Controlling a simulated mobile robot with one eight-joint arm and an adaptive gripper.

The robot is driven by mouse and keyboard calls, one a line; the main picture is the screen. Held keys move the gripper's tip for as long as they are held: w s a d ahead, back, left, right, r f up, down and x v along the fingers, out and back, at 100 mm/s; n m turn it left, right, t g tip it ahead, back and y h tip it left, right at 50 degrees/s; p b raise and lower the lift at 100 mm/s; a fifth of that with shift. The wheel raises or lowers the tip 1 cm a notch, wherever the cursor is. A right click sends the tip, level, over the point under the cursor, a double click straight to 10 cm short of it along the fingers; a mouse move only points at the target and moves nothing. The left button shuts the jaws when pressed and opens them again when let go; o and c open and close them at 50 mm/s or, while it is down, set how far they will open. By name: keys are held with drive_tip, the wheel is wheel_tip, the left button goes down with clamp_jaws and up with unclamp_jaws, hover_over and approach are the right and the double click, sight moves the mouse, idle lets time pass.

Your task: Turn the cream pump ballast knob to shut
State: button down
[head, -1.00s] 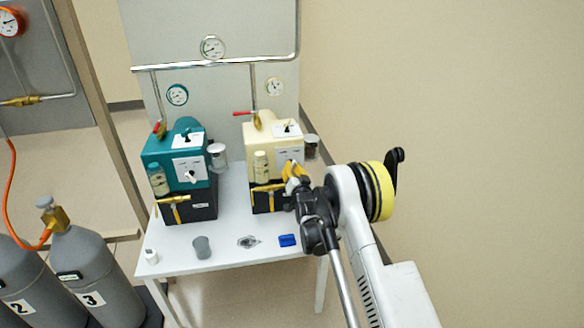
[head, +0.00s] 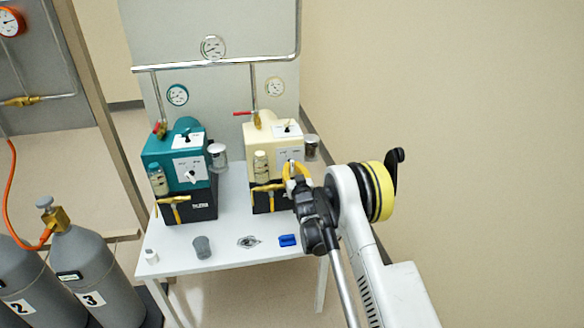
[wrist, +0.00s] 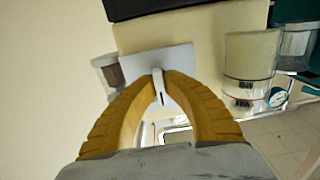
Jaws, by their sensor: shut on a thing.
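The cream pump (head: 267,150) stands on the white table, right of a teal pump. Its ballast knob (wrist: 157,84) is a small pale knob on a light plate (wrist: 178,62) on the pump's front. My gripper (head: 294,168) is at that front, and its yellow fingers are shut on the knob. In the wrist view my gripper (wrist: 158,82) has one fingertip on each side of the knob. The fingers hide part of the plate and most of its markings, so I cannot read the knob's setting.
The teal pump (head: 178,160) stands left with its own knob. A grey cup (head: 202,247), a dark coiled item (head: 248,242), a blue block (head: 287,240) and a small white item (head: 151,256) lie along the table's (head: 225,259) front. Gas cylinders (head: 90,265) stand lower left.

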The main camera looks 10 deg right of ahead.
drive_tip(key=c, duration=1.5)
unclamp_jaws()
drive_tip(key=s, duration=0.7)
drive_tip(key=shift+s, duration=0.25)
